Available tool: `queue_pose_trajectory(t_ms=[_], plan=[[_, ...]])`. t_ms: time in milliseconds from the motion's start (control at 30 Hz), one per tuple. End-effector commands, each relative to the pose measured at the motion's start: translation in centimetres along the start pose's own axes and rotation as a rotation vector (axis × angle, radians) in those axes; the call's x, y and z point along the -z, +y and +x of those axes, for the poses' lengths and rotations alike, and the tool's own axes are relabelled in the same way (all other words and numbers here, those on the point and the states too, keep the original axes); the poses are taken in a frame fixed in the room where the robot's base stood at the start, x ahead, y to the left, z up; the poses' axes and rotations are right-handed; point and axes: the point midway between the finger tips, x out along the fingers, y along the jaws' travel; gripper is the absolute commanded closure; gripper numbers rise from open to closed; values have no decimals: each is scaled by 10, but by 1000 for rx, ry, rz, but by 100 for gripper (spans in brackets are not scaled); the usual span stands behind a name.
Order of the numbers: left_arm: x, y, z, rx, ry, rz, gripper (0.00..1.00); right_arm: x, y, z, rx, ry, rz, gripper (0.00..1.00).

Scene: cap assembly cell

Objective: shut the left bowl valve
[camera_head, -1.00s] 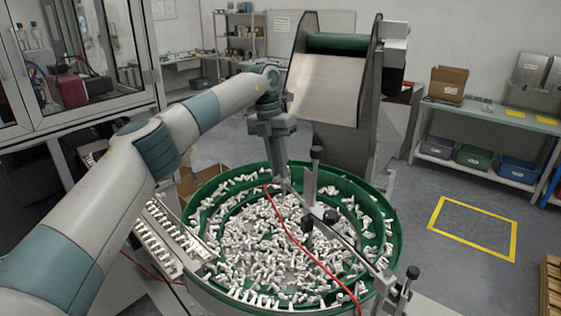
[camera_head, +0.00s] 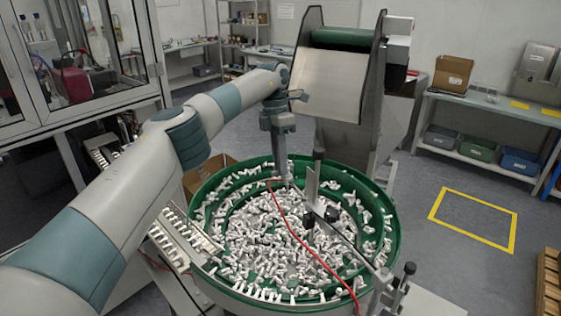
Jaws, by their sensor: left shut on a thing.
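The green-rimmed feeder bowl (camera_head: 392,222) fills the lower middle of the head view, full of small white and grey parts. My left gripper (camera_head: 284,179) points down over the far inner part of the bowl. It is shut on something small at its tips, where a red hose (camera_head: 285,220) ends. This appears to be the left bowl valve, but the gripper hides it and I cannot tell its handle's position. My right gripper is not in view.
An upright post with a black knob (camera_head: 318,153) and a slanted bar stand right of my gripper. A hopper with a green roller (camera_head: 340,38) rises behind the bowl. A track of parts (camera_head: 178,228) lies to its left.

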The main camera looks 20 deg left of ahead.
Motion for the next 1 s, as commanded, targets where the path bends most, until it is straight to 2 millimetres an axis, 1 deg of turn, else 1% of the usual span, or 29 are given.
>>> queue_pose_trajectory(t_ms=[233, 267, 300, 333, 600, 733, 867, 1000], plan=[[0, 0, -2, -3, -3, 1, 100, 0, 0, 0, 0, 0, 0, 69], [0, 0, -2, -3, -3, 1, 80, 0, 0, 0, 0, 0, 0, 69], [0, 0, -2, -3, -3, 1, 71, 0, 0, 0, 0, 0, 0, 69], [0, 0, -2, -3, -3, 1, 69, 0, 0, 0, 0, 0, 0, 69], [0, 0, -1, -1, -1, 0, 69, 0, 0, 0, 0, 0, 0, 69], [0, -1, -4, -1, -1, 1, 69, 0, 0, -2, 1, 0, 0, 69], [-1, -5, -14, -2, -1, 2, 69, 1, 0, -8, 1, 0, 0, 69], [-2, -12, -31, -2, -1, 2, 69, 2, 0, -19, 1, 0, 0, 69]])
